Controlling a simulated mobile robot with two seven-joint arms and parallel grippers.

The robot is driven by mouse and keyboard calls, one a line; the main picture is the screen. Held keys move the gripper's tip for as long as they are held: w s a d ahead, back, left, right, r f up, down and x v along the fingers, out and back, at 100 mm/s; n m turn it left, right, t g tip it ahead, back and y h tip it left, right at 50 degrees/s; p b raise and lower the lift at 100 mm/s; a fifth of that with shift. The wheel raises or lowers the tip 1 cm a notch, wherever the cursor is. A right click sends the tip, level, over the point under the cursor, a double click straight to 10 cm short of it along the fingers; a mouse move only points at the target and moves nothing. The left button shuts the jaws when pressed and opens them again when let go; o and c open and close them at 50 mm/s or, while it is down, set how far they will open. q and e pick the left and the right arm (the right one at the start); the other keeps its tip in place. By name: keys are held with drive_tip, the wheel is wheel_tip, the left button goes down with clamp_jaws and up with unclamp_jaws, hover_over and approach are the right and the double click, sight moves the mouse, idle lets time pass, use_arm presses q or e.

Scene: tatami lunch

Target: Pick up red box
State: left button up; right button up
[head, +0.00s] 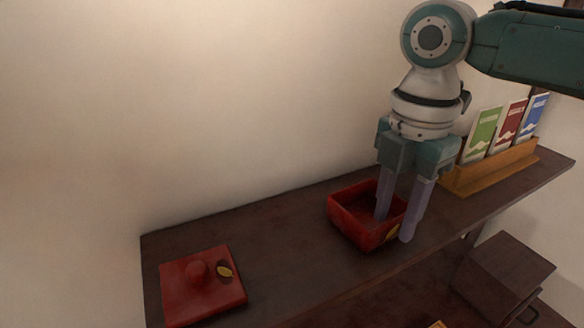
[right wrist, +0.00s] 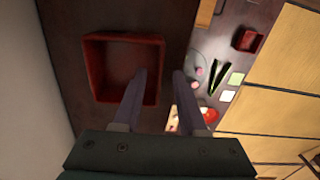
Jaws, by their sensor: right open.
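The red box (head: 350,222) is open and empty and sits on the dark wooden shelf. It also shows in the right wrist view (right wrist: 93,72). My right gripper (head: 394,229) points down at the box's right side with its jaws open. One finger reaches over the inside of the box and the other is outside, so they straddle the right wall. Contact with the wall cannot be told. A red lid (head: 175,284) with a round knob and a yellow leaf mark lies apart at the left of the shelf. My left gripper is not in view.
A wooden holder (head: 492,170) with green, red and blue cards stands right of the box. The pale wall (head: 230,100) runs close behind the dark shelf (head: 290,255). The shelf is clear between box and lid. A dark cabinet (head: 505,265) stands lower at right.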

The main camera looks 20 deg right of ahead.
clamp_jaws()
idle(1.3)
